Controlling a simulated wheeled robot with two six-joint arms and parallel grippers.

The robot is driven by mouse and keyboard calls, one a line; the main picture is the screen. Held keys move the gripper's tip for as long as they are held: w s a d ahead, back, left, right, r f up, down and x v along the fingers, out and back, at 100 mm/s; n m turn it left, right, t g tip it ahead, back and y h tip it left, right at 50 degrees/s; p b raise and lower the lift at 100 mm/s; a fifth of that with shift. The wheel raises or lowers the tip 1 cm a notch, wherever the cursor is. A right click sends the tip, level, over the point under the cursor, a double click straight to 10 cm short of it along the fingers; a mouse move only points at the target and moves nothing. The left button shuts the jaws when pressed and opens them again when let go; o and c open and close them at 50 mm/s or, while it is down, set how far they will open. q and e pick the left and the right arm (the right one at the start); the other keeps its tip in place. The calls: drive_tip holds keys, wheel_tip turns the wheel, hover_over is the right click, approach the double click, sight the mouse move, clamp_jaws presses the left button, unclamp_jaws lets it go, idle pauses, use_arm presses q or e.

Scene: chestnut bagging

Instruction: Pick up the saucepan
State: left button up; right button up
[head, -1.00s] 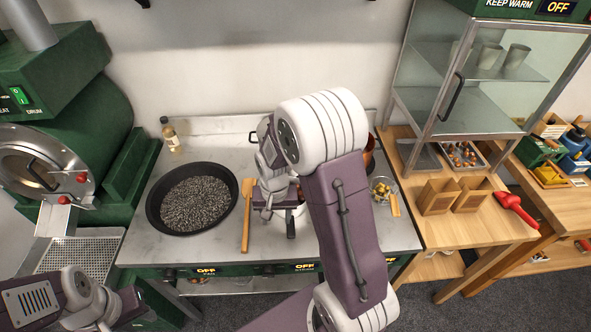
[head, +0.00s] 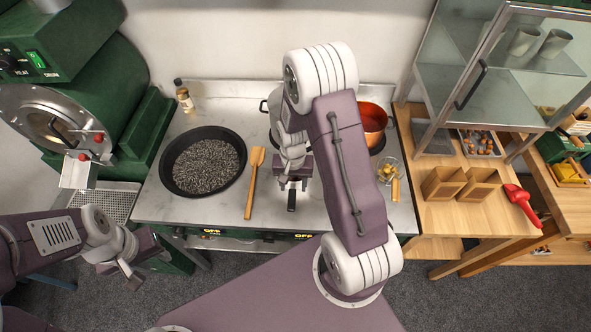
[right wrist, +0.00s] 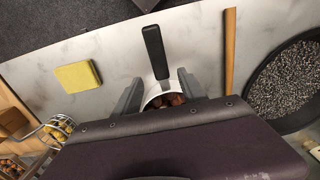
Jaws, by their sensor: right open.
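The saucepan is small and white with a black handle (head: 291,200). In the head view my right arm and gripper hide most of its body. In the right wrist view the black handle (right wrist: 154,50) points away from me, and part of the white rim (right wrist: 152,96) shows with brown pieces inside. My right gripper (head: 293,184) is open over the saucepan. In the right wrist view its two fingers (right wrist: 160,89) are apart, one on each side of the pan near the handle's base; contact cannot be told. My left gripper (head: 130,278) hangs low at the left, away from the stove, its jaws unclear.
A wide black pan of dark gravel (head: 203,161) and a wooden spatula (head: 254,185) lie left of the saucepan. A copper pot (head: 373,120) and a wire skimmer (head: 388,172) are to the right. A yellow sponge (right wrist: 78,76) lies nearby. Wooden boxes (head: 445,184) stand further right.

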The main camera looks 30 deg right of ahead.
sight(292, 192)
drive_tip(key=shift+s+a+f, duration=0.1)
drive_tip(key=shift+a+f, duration=0.1)
drive_tip(key=shift+f, duration=0.1)
wheel_tip(292, 192, down, 4)
drive_tip(key=shift+a+r+p, duration=0.1)
drive_tip(key=shift+a+p, duration=0.05)
drive_tip(key=shift+p, duration=0.55)
drive_tip(key=shift+d+f, duration=0.25)
drive_tip(key=shift+f, duration=0.1)
drive_tip(key=shift+a+r, duration=0.1)
drive_tip(key=shift+a, duration=0.1)
clamp_jaws()
drive_tip(key=shift+d, duration=0.1)
